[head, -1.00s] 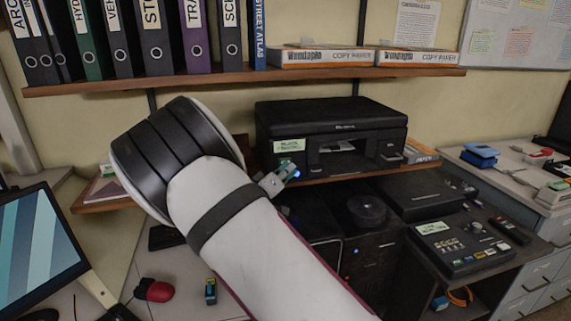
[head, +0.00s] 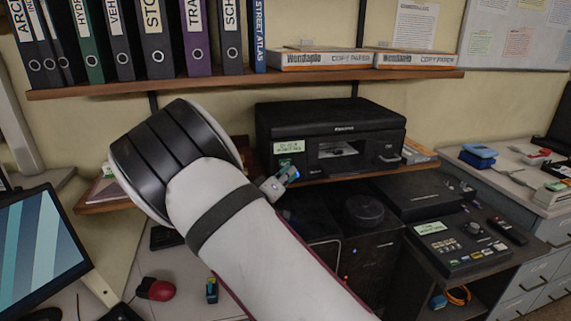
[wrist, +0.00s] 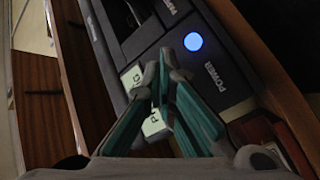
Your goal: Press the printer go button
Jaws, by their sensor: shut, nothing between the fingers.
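The black printer (head: 335,125) sits on a wooden shelf right of my arm, with a small pale display (head: 289,147) on its front left. My gripper (head: 291,173) is at the printer's lower left front corner, its fingers shut and empty. In the wrist view the teal-padded fingertips (wrist: 164,76) are together over the printer's dark front. A round blue-lit button (wrist: 193,41) marked POWER is just beyond them. Pale lettered patches (wrist: 132,77) lie beside and partly behind the fingers. I cannot make out a go button, nor whether the fingertips touch the printer.
The wooden shelf edge (head: 372,173) runs below the printer. A shelf above holds binders (head: 153,40) and copy paper packs (head: 318,59). A dark console (head: 462,240) is lower right. A monitor (head: 38,245) and red mouse (head: 155,290) are lower left.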

